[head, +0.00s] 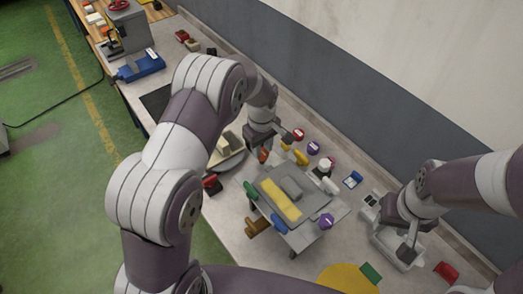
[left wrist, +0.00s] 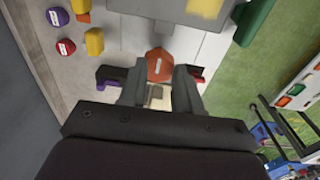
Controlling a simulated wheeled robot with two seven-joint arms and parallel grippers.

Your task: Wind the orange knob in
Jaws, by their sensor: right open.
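The orange knob (head: 263,156) is on the left side of a raised grey fixture (head: 318,207). In the left wrist view the orange knob (left wrist: 160,65) fills the gap between the fingertips of my left gripper (left wrist: 160,77). That gripper looks shut on it, though the contact edges are small and partly hidden. In the head view my left gripper (head: 262,148) reaches down to the knob from above. My right gripper (head: 405,250) is open over a light grey bin (head: 385,243) at the right, away from the knob.
The fixture carries a yellow block (head: 281,200) and green (head: 250,190), blue (head: 279,224) and purple (head: 326,221) knobs around its edge. Several small coloured parts lie behind it near the wall. A yellow disc (head: 345,279) is at the front. Green floor lies left of the bench.

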